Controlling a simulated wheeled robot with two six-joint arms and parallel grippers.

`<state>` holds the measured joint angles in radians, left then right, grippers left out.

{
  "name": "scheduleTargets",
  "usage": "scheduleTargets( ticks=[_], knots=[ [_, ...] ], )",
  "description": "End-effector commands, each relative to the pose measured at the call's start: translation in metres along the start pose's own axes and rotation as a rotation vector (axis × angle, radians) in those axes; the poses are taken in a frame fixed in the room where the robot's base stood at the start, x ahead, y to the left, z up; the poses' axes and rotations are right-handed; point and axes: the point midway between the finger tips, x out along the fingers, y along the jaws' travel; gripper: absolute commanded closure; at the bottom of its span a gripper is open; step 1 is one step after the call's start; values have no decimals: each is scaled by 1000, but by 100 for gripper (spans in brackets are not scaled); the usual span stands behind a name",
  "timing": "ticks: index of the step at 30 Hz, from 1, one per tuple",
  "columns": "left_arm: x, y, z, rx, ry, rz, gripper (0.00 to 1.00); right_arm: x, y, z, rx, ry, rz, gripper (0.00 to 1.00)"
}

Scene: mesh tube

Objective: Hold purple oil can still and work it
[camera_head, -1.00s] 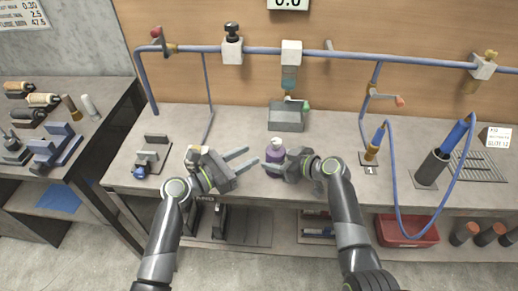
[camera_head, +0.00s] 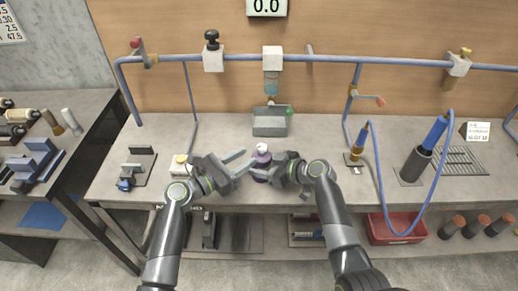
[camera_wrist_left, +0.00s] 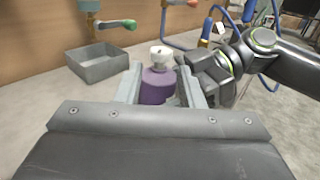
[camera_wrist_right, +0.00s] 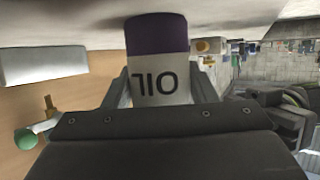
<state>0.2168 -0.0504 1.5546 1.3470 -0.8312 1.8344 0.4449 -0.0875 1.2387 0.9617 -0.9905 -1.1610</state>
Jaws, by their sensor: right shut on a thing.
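The purple oil can (camera_head: 262,156) stands upright near the bench's front edge, between my two grippers. In the left wrist view the can (camera_wrist_left: 157,85) shows its purple body and white top between the fingers. My left gripper (camera_head: 240,163) is open, its fingers pointing at the can from the left; I cannot tell if they touch it. My right gripper (camera_head: 268,171) is shut on the can from the right. In the right wrist view the can (camera_wrist_right: 156,62) fills the space between the fingers, its white label reading "OIL".
A grey open tray (camera_head: 270,124) sits behind the can under a valve with a green handle. A blue pipe (camera_head: 330,59) runs along the back wall. A small clamp-like fixture (camera_head: 135,168) is at left. A dark cylinder (camera_head: 414,164) and blue hose stand at right.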

Motion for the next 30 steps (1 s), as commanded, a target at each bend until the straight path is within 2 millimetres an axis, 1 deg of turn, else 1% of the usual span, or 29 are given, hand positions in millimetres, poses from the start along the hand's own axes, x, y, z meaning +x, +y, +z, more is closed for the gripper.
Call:
scheduleTargets(
  ticks=[1, 3, 6, 9, 15, 23, 26, 30],
  knots=[
    [12, -1, 2, -2, -3, -3, 65, 0, 0, 0, 0, 0, 1, 78],
    [26, -1, 1, -1, -2, -3, 65, 0, 0, 0, -1, 0, 1, 78],
    [43, -1, 1, -1, -1, -3, 65, 0, 0, 0, -1, 0, 1, 78],
    [55, 0, 1, 0, -1, -2, 65, 0, 0, 0, -1, 0, 1, 78],
    [66, 0, 0, 0, 1, -1, 65, 0, 0, 0, 0, 0, 0, 78],
    [67, 0, 0, 1, 1, -1, 65, 0, 0, 0, 0, 0, 0, 78],
    [67, 0, 0, 0, 1, -1, 76, 0, 0, 0, 0, 0, 0, 78],
    [67, 0, 0, 0, 1, -1, 94, 0, 0, 0, 0, 0, 0, 78]
  ],
)
